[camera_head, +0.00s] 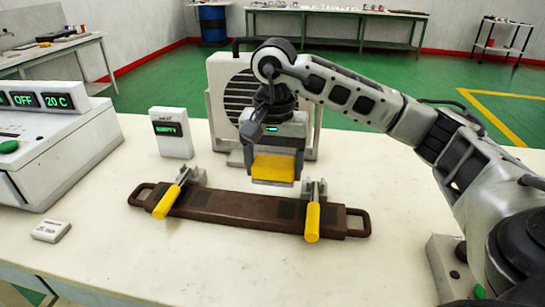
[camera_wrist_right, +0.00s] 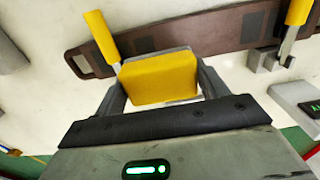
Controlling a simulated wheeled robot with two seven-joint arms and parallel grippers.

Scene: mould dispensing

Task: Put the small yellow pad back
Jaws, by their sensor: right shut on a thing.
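The small yellow pad (camera_head: 274,167) is in my right gripper (camera_head: 273,180), above the table behind the brown mould (camera_head: 235,208). In the right wrist view the yellow pad (camera_wrist_right: 160,80) sits between the two fingers of my right gripper (camera_wrist_right: 158,70), which is shut on it. The pad looks clear of the mould. The mould lies flat, with a handle at each end; it also shows in the right wrist view (camera_wrist_right: 200,38). My left gripper is out of view.
Clamps with yellow handles (camera_head: 167,201) (camera_head: 313,222) stand at both ends of the mould. A fan-like unit (camera_head: 222,80) stands behind my right gripper. A white display box (camera_head: 171,132) and a control console (camera_head: 70,150) are to the left.

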